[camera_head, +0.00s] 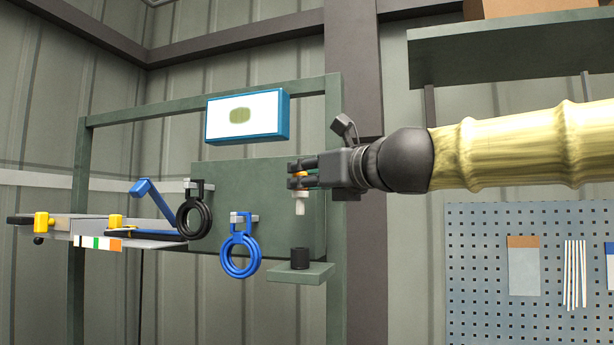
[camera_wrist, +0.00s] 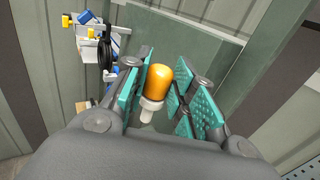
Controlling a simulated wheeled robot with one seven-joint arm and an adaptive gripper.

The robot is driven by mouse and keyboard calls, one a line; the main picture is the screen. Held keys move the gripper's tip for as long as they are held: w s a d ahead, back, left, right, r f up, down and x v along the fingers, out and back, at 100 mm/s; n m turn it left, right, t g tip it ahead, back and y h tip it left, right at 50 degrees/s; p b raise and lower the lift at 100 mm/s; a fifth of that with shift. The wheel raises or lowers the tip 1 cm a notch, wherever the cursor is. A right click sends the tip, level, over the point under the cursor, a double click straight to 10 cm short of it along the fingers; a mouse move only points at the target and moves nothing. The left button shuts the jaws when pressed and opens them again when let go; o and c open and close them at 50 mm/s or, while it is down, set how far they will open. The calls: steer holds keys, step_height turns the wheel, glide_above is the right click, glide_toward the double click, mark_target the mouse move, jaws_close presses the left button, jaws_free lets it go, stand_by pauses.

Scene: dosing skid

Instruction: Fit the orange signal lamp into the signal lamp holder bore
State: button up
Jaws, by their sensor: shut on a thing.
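The orange signal lamp (camera_wrist: 159,82) has an orange dome and a pale whitish base that points down. My gripper (camera_head: 302,172) is shut on it, with the teal pads on either side of the dome in the wrist view. In the head view the lamp's white base (camera_head: 299,204) hangs below the fingers, roughly upright. The signal lamp holder (camera_head: 300,258) is a short black cylinder on a small green shelf. The lamp is above the holder and clearly apart from it. The inside of the bore cannot be made out.
A green panel (camera_head: 271,185) stands behind the lamp. A blue ring (camera_head: 240,257) and a black ring (camera_head: 194,218) hang on hooks to the left. A grey shelf with blue and yellow parts (camera_head: 113,220) lies farther left. A pegboard (camera_head: 480,290) is at right.

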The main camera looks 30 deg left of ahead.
steer(key=shift+f+b, duration=4.2)
steer(key=shift+f, duration=0.45)
stand_by(0.8)
steer(key=o, duration=1.1)
steer(key=v, duration=1.2)
steer(key=shift+d, duration=0.1)
